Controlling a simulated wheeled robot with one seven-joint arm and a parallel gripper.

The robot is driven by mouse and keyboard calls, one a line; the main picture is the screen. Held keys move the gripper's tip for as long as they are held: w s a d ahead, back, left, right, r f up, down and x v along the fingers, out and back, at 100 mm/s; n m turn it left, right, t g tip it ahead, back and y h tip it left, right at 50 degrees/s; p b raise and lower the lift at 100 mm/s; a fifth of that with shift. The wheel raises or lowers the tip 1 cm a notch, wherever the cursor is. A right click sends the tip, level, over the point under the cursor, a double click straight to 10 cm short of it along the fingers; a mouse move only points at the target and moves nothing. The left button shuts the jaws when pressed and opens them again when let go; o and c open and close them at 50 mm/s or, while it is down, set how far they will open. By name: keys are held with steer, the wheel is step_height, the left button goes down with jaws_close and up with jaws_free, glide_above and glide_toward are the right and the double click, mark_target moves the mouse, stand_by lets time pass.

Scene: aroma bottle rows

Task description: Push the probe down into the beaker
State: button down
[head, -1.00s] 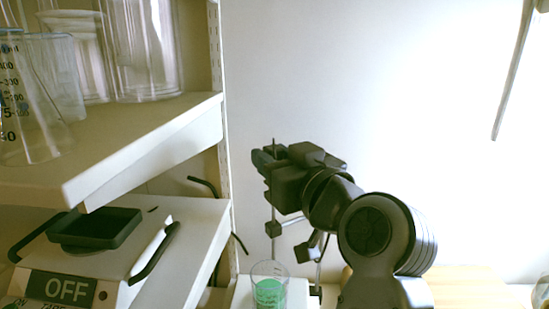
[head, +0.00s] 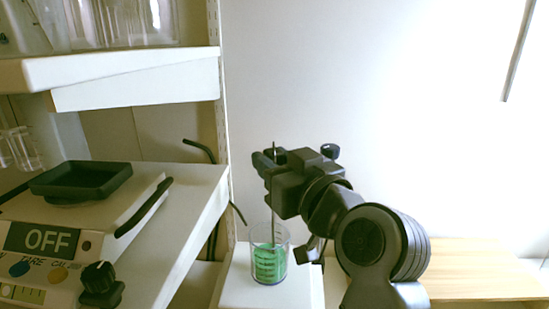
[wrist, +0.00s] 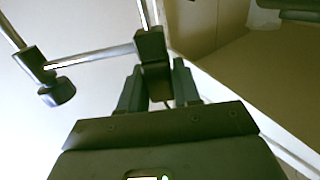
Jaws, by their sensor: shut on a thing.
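The beaker (head: 269,262) is clear with printed marks and green contents. It stands upright on a white surface. My gripper (head: 268,166) is above it, shut on the black upper part of the probe (head: 273,222). The probe's thin metal rod hangs upright and its lower end reaches the beaker's mouth; how deep the tip sits I cannot tell. In the wrist view, the fingers (wrist: 157,88) close around the probe's black block (wrist: 151,45). A horizontal metal rod (wrist: 95,57) runs from this block to a black clamp with a knob (wrist: 36,68). The beaker is out of the wrist view.
On the left, a shelf (head: 140,85) holds glassware. Below it is a balance showing OFF (head: 48,240) with a black pan (head: 80,180). A black clamp piece (head: 308,252) is right of the beaker. A wooden board (head: 480,270) lies at the right.

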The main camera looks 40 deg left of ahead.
steer(key=shift+f, duration=0.35)
steer(key=c, duration=1.1)
jaws_free()
steer(key=shift+o, duration=1.1)
steer(key=shift+r, duration=0.1)
steer(key=v, duration=0.7)
steer(key=shift+d+b, duration=0.3)
steer(key=shift+b, duration=0.15)
steer(key=shift+s, duration=0.3)
